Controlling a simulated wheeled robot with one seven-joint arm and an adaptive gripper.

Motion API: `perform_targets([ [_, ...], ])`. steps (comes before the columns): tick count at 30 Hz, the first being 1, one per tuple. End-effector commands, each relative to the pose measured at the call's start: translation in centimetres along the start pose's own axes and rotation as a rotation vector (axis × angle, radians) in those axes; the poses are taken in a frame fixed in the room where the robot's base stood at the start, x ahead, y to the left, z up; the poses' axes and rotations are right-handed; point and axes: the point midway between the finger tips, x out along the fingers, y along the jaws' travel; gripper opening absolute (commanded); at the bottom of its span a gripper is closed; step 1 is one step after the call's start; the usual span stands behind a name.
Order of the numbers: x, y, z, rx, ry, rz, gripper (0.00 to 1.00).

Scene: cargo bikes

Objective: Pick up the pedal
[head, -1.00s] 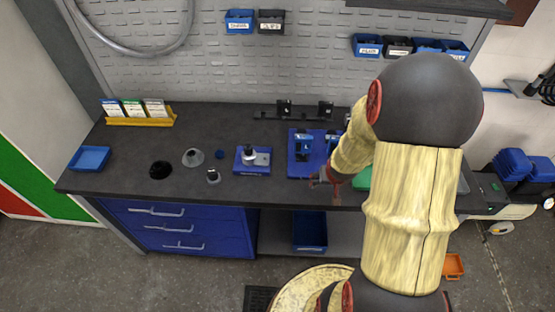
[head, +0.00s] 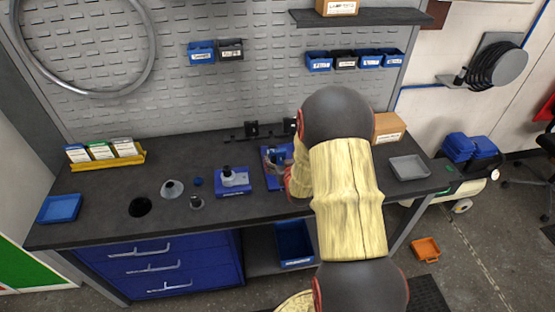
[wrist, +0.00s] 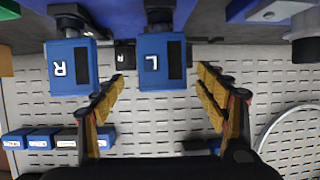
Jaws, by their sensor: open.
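Two blue block-shaped pedals hang side by side in the wrist view, one marked L (wrist: 150,63) and one marked R (wrist: 60,68). Each joins a dark fitting on a blue base. My gripper (wrist: 160,74) is open and empty. Its yellow-padded fingers lie to either side of the L pedal in the picture, with gaps on both sides; the left finger reaches near the gap between the pedals. In the head view, the blue pedal stand (head: 272,180) is on the bench, partly hidden by my arm, and my gripper is mostly hidden.
A blue holder (head: 233,188) with a grey part stands left of the stand. A grey tray (head: 408,168) and a cardboard box (head: 388,128) are to the right. Small round parts and a blue tray (head: 60,209) lie left. A perforated wall (head: 180,90) rises behind the bench.

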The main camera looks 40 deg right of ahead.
Motion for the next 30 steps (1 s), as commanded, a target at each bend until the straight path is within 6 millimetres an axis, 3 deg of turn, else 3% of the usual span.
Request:
perform_targets([
  [9,4.0,-0.4,-0.1,-0.001,-0.001,-0.001,0.73],
  [17,4.2,-0.4,-0.2,-0.001,0.000,-0.001,0.73],
  [30,4.2,-0.3,-0.2,-0.001,0.000,-0.001,0.49],
])
